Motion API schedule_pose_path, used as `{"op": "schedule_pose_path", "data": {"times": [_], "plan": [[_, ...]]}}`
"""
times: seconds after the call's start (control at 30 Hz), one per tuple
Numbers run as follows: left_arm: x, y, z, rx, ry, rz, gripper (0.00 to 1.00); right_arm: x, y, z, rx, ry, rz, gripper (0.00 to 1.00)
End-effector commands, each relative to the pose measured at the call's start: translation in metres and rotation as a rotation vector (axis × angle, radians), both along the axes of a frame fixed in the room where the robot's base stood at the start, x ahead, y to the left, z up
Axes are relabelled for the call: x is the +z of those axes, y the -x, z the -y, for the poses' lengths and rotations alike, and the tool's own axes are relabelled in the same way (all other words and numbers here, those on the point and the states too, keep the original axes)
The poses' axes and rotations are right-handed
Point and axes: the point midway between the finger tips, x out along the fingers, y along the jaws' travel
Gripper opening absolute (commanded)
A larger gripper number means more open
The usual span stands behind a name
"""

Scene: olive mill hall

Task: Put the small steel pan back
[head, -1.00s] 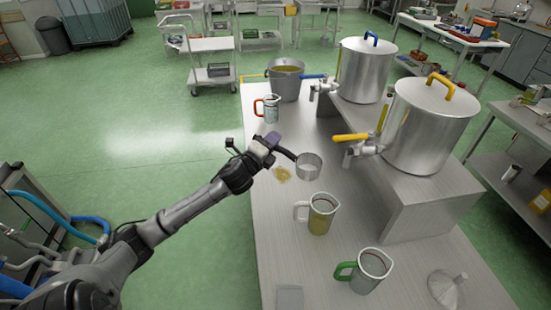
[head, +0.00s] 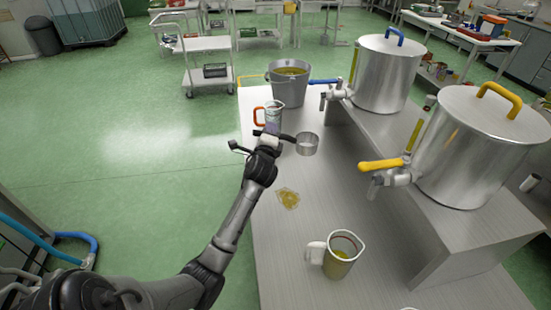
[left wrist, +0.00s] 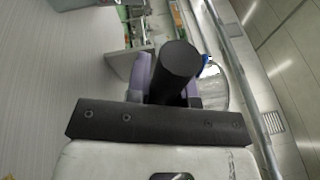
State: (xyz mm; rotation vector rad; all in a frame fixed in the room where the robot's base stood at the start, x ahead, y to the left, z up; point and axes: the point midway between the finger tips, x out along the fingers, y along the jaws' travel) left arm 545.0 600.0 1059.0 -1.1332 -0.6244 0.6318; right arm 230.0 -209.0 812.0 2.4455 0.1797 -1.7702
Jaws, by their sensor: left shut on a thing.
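The small steel pan (head: 307,144) is a round cup with a dark handle pointing left, over the back part of the steel table (head: 300,250). My left gripper (head: 268,143) is shut on its handle. In the left wrist view the black handle (left wrist: 177,65) sits between the purple fingers of the left gripper (left wrist: 166,88). I cannot tell whether the pan's bottom touches the table. My right gripper is not in view.
An orange-handled jug (head: 274,117) stands just behind the gripper, with a grey bucket (head: 288,82) beyond. Two steel tanks (head: 385,75) with taps stand on a raised step at right. A yellow puddle (head: 288,198) and a white-handled jug (head: 340,257) are nearer.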

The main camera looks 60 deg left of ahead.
Motion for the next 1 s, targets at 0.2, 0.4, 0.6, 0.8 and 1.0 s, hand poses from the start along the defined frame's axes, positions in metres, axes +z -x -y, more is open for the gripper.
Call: {"op": "schedule_pose_path", "data": {"times": [0.2,0.4,0.6,0.8,1.0], "plan": [[-0.011,0.006,-0.01,0.037,0.001,-0.001,0.0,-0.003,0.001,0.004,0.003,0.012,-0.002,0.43],[-0.034,0.022,-0.043,0.041,-0.002,-0.002,0.0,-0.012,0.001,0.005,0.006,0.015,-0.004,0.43],[-0.057,0.039,-0.079,0.038,-0.002,-0.001,0.0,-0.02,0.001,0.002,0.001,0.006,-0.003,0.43],[-0.071,0.05,-0.101,0.038,-0.002,0.0,0.0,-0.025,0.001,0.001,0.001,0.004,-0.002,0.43],[-0.075,0.054,-0.108,0.037,-0.002,0.001,0.0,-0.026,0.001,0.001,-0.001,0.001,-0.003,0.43]]}}
